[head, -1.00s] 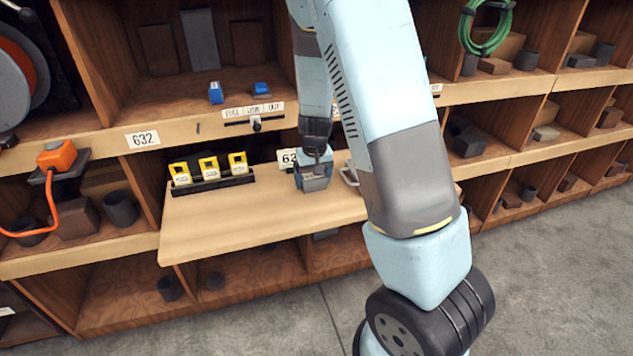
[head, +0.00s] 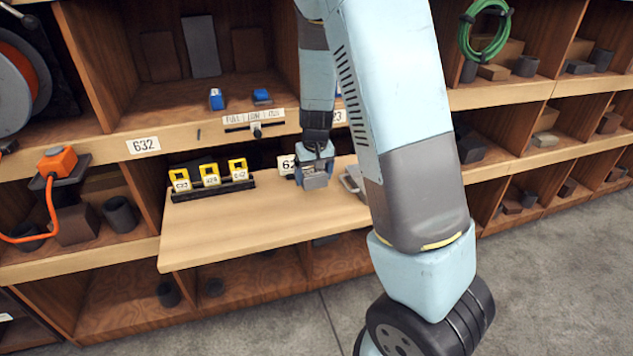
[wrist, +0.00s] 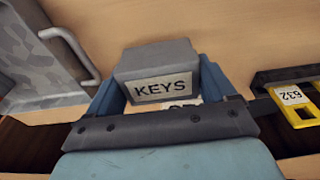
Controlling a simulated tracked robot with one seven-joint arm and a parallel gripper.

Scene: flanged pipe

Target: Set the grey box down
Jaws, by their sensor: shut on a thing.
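The grey box (wrist: 155,62) carries a label reading KEYS in the wrist view. It sits between the two fingers of my gripper (wrist: 160,92), which is shut on it. In the head view the grey box (head: 315,181) shows small under my gripper (head: 316,166), over the back part of the pulled-out wooden shelf board (head: 225,232). I cannot tell whether the box touches the board or hangs just above it.
A black rack (head: 213,190) with yellow numbered tags stands left of the box. A grey metal case with a handle (head: 352,182) lies close on its right, partly hidden by my arm. A white number plate (head: 286,164) is behind.

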